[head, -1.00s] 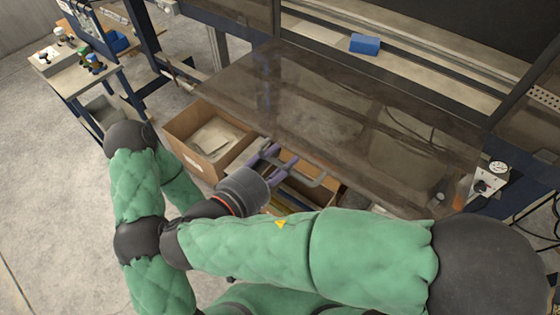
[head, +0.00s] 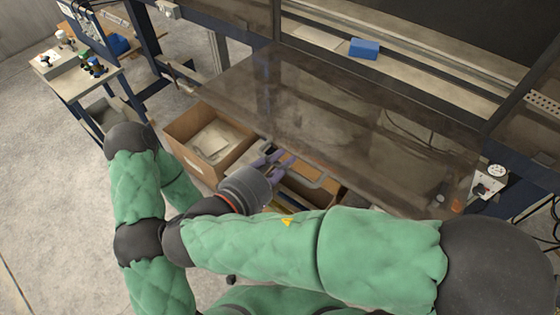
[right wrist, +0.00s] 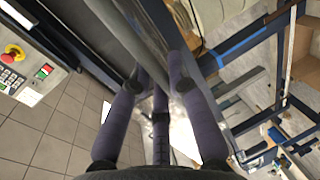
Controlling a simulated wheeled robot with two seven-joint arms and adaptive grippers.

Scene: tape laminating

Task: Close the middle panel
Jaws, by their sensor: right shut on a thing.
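My right gripper (head: 277,160), with purple fingers, is at the left part of this handle. In the right wrist view, the fingers (right wrist: 160,88) close around the grey bar beside a dark reflective surface. The exact contact is partly hidden by the fingers. My left arm is folded at the left of the head view, and its gripper is out of sight.
A blue block (head: 364,48) lies on the shelf behind. A control box with a dial (head: 490,182) is at the right. A side table (head: 75,75) stands far left, with clear floor in front.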

